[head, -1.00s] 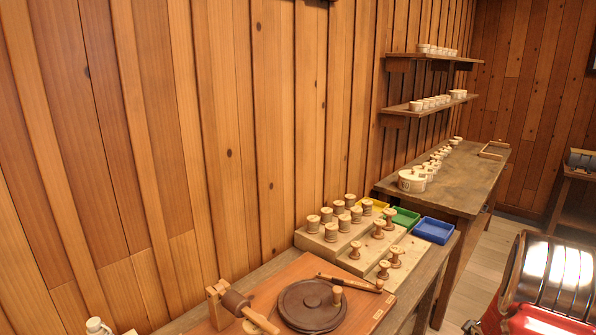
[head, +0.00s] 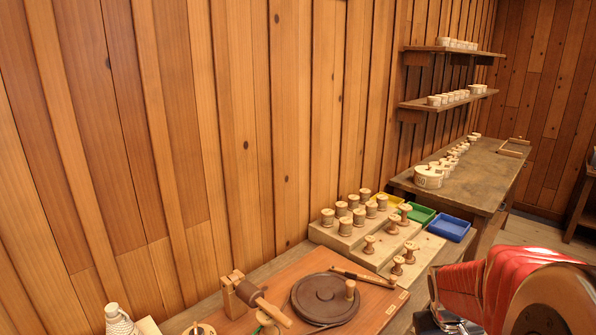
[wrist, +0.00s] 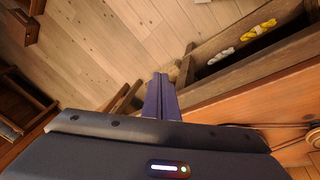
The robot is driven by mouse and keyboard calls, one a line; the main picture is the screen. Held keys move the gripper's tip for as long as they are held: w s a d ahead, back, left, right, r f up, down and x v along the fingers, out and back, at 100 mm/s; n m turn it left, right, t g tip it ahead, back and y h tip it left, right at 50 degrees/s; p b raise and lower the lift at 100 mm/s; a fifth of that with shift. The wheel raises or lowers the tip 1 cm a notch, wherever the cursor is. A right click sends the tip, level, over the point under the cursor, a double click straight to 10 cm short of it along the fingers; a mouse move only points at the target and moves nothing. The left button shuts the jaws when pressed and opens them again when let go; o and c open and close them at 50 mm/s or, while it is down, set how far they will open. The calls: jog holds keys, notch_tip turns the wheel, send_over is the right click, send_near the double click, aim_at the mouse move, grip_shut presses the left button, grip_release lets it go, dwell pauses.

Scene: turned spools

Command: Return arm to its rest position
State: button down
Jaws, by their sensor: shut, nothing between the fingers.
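My gripper (wrist: 160,80) shows in the wrist view as two dark blue fingers lying side by side, shut with nothing between them. It points out over the plank floor (wrist: 120,50), beside the edge of a wooden bench, and touches nothing that I can make out. In the head view a red and dark rounded part of my arm fills the lower right corner. The gripper itself cannot be made out there.
Turned spools (head: 353,203) stand on a stepped block, with a blue tray (head: 447,228) beside it. A dark round plate (head: 325,300) lies on the orange board. A second bench (head: 480,175) stands behind. White (wrist: 221,55) and yellow (wrist: 260,28) skeins lie below the bench edge.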

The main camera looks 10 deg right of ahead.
jog(key=s+a+r+n+t+y, duration=0.1)
jog(key=a+r, duration=0.3)
jog(key=a, duration=0.4)
jog(key=s+a+r+n+t+y, duration=0.1)
jog(key=s+a+r, duration=0.3)
jog(key=a, duration=0.5)
jog(key=s+a+r+t+y, duration=0.1)
jog(key=s+a+r, duration=0.2)
jog(key=a, duration=0.6)
notch_tip(320, 180, up, 2)
jog(key=shift+r+n+t, duration=0.25)
jog(key=shift+n+t, duration=0.15)
